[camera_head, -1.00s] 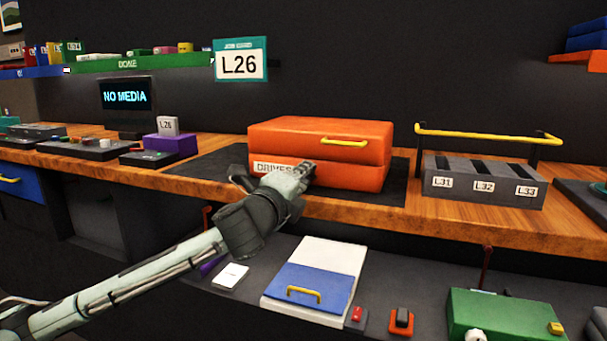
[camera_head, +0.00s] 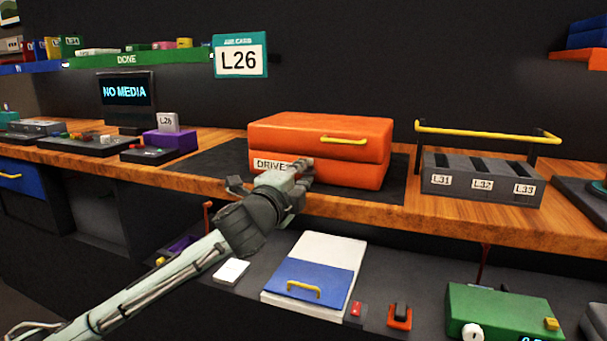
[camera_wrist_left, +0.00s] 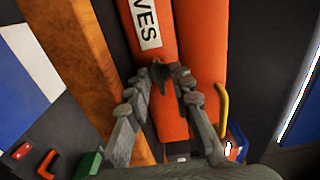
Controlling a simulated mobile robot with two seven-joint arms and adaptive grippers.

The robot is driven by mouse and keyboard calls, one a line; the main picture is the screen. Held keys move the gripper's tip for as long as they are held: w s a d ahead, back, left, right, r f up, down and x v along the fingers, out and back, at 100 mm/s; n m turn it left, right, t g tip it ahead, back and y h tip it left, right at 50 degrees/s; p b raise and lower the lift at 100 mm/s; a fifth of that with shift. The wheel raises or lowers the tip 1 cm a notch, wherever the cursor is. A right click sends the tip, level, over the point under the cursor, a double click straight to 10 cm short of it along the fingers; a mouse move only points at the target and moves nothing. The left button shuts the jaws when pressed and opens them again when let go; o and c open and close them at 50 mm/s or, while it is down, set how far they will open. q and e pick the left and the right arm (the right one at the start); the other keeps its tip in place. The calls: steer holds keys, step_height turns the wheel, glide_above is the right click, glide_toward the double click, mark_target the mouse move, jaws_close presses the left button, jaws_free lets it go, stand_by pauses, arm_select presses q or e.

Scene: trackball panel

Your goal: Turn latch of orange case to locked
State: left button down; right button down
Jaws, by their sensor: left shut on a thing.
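The orange case (camera_head: 335,135) lies closed on a dark mat on the wooden bench, with a yellow handle (camera_head: 344,141) on its upper front and a "DRIVES" label on its lower front. My left gripper (camera_head: 300,166) reaches the case front just right of the label, covering the latch in the head view. In the left wrist view, my left gripper (camera_wrist_left: 160,82) has its fingers on either side of a small dark latch (camera_wrist_left: 160,70) at the case (camera_wrist_left: 170,110) front, and it is shut on it. The latch's exact angle is hard to tell. My right gripper is out of view.
A grey slotted block (camera_head: 482,182) with a yellow rail (camera_head: 487,131) stands right of the case. A purple block (camera_head: 170,142) and a "NO MEDIA" screen (camera_head: 125,91) stand left. A blue-and-white box (camera_head: 318,268) and a green box (camera_head: 503,312) lie below the bench.

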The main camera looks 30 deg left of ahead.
arm_select(q)
steer(key=c, duration=1.7)
jaws_free()
steer(key=shift+f, duration=0.1)
